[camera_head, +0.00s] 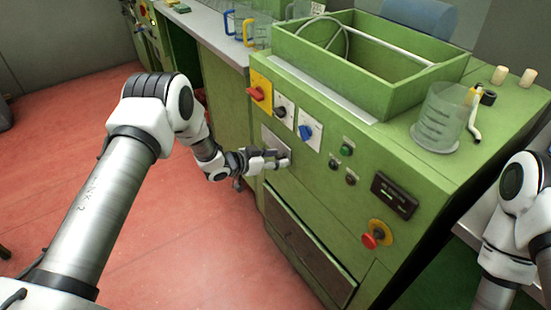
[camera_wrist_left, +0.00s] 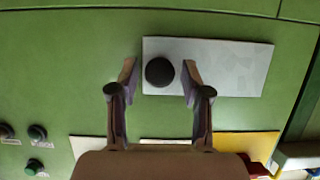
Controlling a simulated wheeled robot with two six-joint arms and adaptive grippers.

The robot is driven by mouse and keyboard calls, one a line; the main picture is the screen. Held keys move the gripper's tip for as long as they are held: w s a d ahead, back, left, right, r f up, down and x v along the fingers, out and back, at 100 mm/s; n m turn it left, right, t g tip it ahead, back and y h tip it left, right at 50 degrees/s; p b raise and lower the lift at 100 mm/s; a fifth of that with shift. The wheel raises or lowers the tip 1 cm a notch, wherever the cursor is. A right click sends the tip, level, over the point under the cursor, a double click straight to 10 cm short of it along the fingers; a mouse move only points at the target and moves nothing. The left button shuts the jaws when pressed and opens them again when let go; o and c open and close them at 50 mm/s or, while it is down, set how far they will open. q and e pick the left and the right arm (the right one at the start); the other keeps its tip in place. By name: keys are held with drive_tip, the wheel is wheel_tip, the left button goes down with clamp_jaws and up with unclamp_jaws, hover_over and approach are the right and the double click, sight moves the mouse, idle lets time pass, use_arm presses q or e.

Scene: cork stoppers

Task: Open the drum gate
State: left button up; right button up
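The green machine (camera_head: 345,175) fills the middle of the head view. A round black knob (camera_wrist_left: 159,72) sits on a pale metal plate (camera_wrist_left: 232,68) on its green face, seen in the left wrist view. The plate also shows in the head view (camera_head: 268,137), partly hidden by my left gripper (camera_head: 274,161). In the left wrist view, my left gripper (camera_wrist_left: 159,80) is open, with one finger on each side of the knob; contact cannot be told. No part is clearly recognisable as the drum gate. My right gripper is out of view.
The panel has a red switch (camera_head: 257,94), a blue switch (camera_head: 306,132) and a red stop button (camera_head: 369,240). An open green box (camera_head: 378,88), a clear beaker (camera_head: 440,120) and two corks stand on top. Red floor (camera_head: 190,240) is clear at left.

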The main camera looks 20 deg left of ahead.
use_arm(q)
clamp_jaws()
drive_tip(key=s+d, duration=0.1)
drive_tip(key=d, duration=0.1)
drive_tip(key=s+d+p, duration=0.1)
drive_tip(key=s+d, duration=0.1)
drive_tip(key=s+d+p, duration=0.1)
drive_tip(key=s+d, duration=0.1)
drive_tip(key=d, duration=0.1)
drive_tip(key=shift+s+d+r, duration=0.1)
drive_tip(key=shift+s+r, duration=0.05)
drive_tip(key=shift+s, duration=0.1)
drive_tip(key=shift+s+d, duration=0.2)
drive_tip(key=shift+d, duration=0.05)
drive_tip(key=shift+o, duration=2)
unclamp_jaws()
